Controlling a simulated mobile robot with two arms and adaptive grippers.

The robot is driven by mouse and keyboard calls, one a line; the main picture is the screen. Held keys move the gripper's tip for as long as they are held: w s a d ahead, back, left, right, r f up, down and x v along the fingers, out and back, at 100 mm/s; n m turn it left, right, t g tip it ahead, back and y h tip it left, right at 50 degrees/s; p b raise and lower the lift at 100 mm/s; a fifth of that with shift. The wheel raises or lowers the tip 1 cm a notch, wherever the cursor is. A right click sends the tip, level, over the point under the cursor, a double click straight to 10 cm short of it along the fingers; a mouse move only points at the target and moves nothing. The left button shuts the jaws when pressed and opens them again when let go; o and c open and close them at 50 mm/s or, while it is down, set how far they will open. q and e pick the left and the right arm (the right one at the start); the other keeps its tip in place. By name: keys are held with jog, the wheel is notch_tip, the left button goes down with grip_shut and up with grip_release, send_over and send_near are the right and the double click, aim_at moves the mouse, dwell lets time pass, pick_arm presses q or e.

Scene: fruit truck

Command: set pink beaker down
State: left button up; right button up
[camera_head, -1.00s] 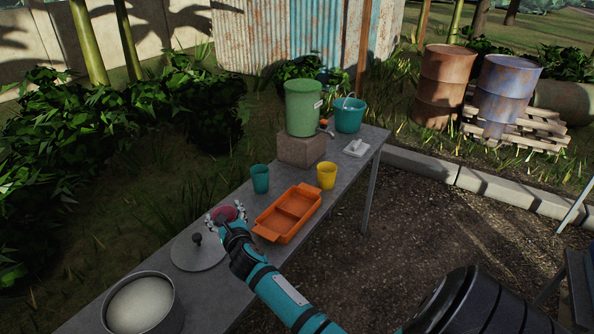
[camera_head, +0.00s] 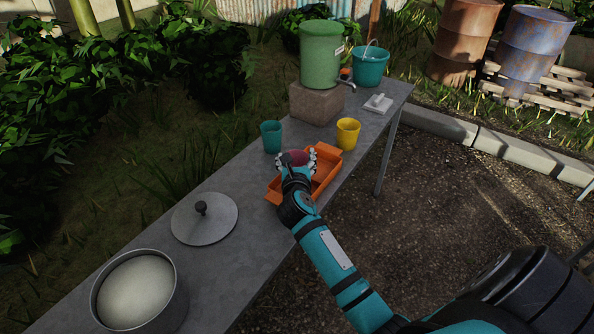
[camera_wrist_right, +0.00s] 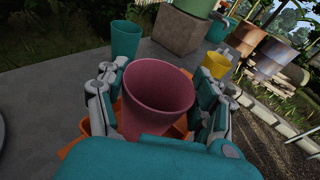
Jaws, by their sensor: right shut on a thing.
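The pink beaker (camera_head: 298,157) is held in my right gripper (camera_head: 296,163), over the orange tray (camera_head: 326,172). In the right wrist view the beaker (camera_wrist_right: 157,97) stands mouth up, slightly tilted in the picture, between the two fingers (camera_wrist_right: 160,100), which are shut on its sides. Parts of the orange tray (camera_wrist_right: 72,149) show below and beside it. The beaker's base is hidden, so I cannot tell whether it touches the tray. My left gripper is not in view.
A teal cup (camera_head: 271,136) stands behind the tray and a yellow cup (camera_head: 347,133) to its right. A green dispenser (camera_head: 321,52) sits on a block (camera_head: 316,103), near a teal bucket (camera_head: 369,66). A lid (camera_head: 205,219) and pot (camera_head: 140,291) are at the near left of the grey table (camera_head: 238,273).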

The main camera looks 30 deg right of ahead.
notch_tip(320, 180, down, 3)
jog(key=shift+r, duration=0.1)
jog(key=shift+f, duration=0.35)
jog(key=shift+f+b, duration=0.1)
jog(key=shift+b, duration=0.2)
jog(key=o, duration=0.9)
jog(key=shift+c, duration=0.2)
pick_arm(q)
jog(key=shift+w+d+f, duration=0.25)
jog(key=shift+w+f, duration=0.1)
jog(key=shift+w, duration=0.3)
pick_arm(e)
jog(key=o, duration=0.5)
